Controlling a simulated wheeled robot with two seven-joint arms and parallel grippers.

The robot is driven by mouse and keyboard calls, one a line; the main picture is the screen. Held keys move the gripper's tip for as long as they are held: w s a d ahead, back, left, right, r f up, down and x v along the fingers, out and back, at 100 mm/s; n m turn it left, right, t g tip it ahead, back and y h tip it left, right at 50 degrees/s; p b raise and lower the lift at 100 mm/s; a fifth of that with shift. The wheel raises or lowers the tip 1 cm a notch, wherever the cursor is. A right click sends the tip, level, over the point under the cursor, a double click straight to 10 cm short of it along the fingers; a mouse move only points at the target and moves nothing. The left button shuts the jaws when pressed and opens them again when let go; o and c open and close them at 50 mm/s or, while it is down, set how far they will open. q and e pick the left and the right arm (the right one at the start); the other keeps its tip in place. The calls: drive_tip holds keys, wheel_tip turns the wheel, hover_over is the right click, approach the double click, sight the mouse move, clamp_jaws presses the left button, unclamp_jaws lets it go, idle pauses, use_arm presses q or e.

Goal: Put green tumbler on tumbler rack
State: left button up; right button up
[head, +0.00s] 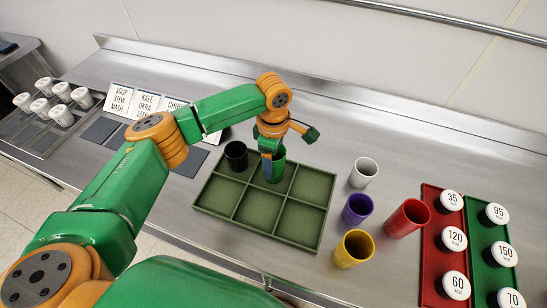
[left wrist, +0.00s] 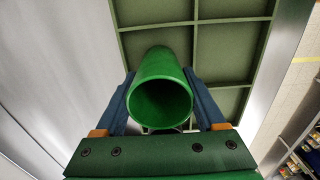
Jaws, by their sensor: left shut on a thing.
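The green tumbler (head: 280,166) is upright between the blue fingers of my left gripper (head: 271,168). In the left wrist view the tumbler (left wrist: 160,66) has its open mouth towards the camera, with a finger on each side. My left gripper is shut on it. The tumbler rack (head: 231,193) is a dark green tray with two rows of three compartments. The tumbler is at the back row's middle compartment; its base is hidden, so I cannot tell whether it touches the floor there. A black tumbler (head: 236,152) stands in the back left compartment. My right gripper is out of view.
White (head: 364,171), purple (head: 357,208), yellow (head: 353,250) and red (head: 405,220) tumblers are right of the rack. Red (head: 430,232) and green (head: 480,250) trays with labelled white-lidded things lie further right. Label cards (head: 143,104) and white-lidded jars (head: 61,115) are left.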

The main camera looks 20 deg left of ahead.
use_arm(q)
drive_tip(key=shift+d, duration=0.1)
drive_tip(key=o, duration=1.3)
drive_tip(key=shift+o, duration=0.2)
wheel_tip(320, 180, up, 12)
drive_tip(key=b, duration=0.1)
